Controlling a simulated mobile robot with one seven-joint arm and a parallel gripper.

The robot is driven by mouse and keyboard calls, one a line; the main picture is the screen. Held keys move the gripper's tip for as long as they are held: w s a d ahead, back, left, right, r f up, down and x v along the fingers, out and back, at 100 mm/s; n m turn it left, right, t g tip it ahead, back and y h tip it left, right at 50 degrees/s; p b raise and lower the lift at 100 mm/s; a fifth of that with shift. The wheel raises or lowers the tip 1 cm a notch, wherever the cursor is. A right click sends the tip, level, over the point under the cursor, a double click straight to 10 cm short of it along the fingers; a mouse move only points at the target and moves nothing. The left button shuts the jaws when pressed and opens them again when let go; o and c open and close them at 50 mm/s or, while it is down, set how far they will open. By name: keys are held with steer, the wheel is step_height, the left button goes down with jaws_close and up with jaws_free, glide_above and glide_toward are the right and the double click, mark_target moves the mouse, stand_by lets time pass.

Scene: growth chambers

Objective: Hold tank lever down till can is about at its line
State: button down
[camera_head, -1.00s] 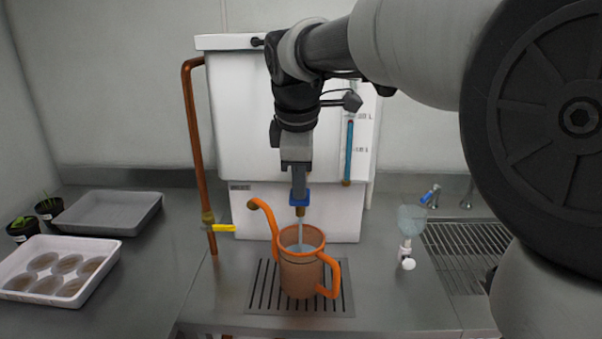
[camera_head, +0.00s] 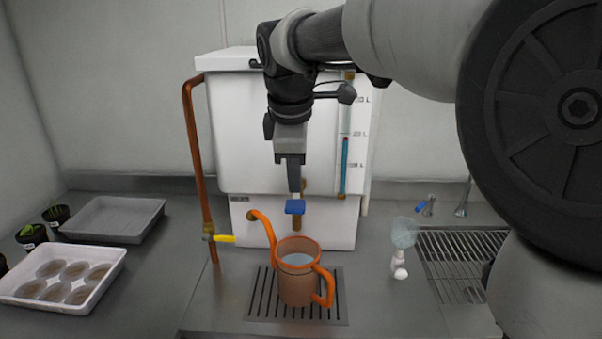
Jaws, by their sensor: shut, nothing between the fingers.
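The white tank (camera_head: 268,130) stands at the back, with a blue lever (camera_head: 295,207) on its brass tap (camera_head: 297,224). My gripper (camera_head: 294,190) is shut and empty, pointing down just above the lever, with a small gap seeming to show between them. The orange see-through can (camera_head: 297,285) stands upright under the tap on the slotted drain grate (camera_head: 258,300). Pale water shows in the can's upper part, a little below the rim. No stream shows between tap and can. I cannot clearly make out the can's line.
A sight tube (camera_head: 344,165) with litre marks is on the tank's front. A copper pipe (camera_head: 195,145) with a yellow-handled valve (camera_head: 222,238) is at left. A white tray of pots (camera_head: 110,277) and a grey tray (camera_head: 140,222) lie further left. A clear funnel-topped bottle (camera_head: 403,235) stands right.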

steer(key=w+p+v, duration=0.1)
steer(key=v, duration=0.8)
steer(key=shift+w+r, duration=0.35)
steer(key=shift+d, duration=0.1)
